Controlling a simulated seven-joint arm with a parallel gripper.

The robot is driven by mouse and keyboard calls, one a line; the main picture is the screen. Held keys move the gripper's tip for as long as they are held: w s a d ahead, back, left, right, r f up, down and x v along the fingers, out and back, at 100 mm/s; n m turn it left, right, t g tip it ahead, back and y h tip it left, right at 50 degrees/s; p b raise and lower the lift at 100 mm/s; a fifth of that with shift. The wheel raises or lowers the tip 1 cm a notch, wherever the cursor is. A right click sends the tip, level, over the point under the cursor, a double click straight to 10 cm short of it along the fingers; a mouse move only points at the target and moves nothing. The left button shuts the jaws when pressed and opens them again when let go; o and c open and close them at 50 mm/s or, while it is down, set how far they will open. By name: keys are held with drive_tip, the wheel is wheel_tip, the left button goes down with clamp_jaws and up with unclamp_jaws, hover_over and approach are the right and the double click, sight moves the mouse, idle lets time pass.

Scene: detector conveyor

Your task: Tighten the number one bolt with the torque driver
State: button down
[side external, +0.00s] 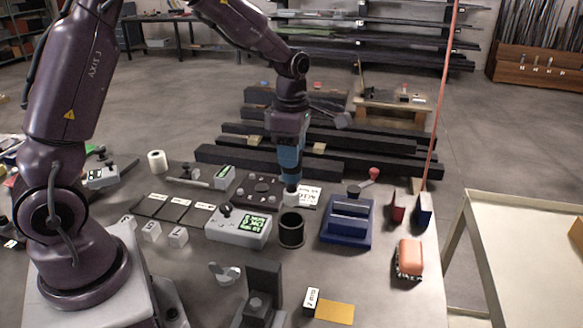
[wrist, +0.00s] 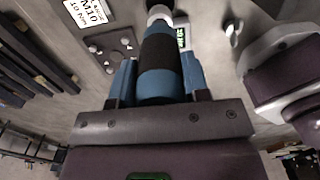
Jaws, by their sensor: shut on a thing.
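My gripper (side external: 290,168) points down over the middle of the table, with its blue fingers shut on a blue-and-black cylindrical tool. This tool, which looks like the torque driver (wrist: 160,60), has a pale tip and extends away from my gripper in the wrist view. In the side view the fingers hide most of it. A dark plate with several bolt heads (side external: 258,190) lies to the left of my gripper; it also shows in the wrist view (wrist: 110,45), left of the tool and apart from it. I cannot read which bolt is number one.
A printed card (side external: 308,196) lies beside the plate. A grey box with a green display (side external: 238,226), a black cup (side external: 291,231) and a blue block (side external: 347,222) stand in front. A red-knobbed lever (side external: 370,178) is at the right. Black beams (side external: 330,160) lie behind.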

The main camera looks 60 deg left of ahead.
drive_tip(key=shift+r, duration=3.6)
